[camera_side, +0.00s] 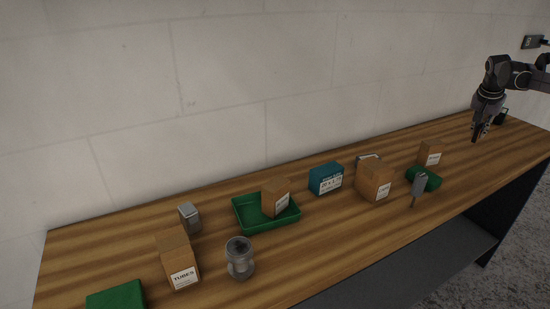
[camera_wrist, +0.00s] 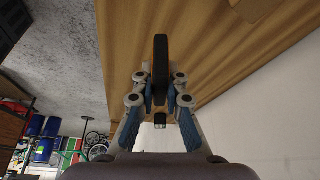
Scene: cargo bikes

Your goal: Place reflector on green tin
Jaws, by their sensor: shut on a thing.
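My gripper (camera_side: 479,130) is at the right in the side view, above the right end of the wooden bench. In the wrist view my gripper (camera_wrist: 160,92) is shut on a thin dark piece with an orange edge, seen edge-on, which looks like the reflector (camera_wrist: 161,60). Two green blocks could be the green tin: one (camera_side: 117,297) at the front left, partly cut off by the frame, and one (camera_side: 427,178) at the right with a small carton close against or on it. I cannot tell which is the tin.
A green tray (camera_side: 240,222) holds a small carton (camera_side: 270,205). A "TUBES" carton (camera_side: 178,257), grey metal part (camera_side: 240,262), grey box (camera_side: 189,218), teal box (camera_side: 325,177), larger carton (camera_side: 371,185) and grey upright piece (camera_side: 418,185) stand along the bench. The wall runs behind.

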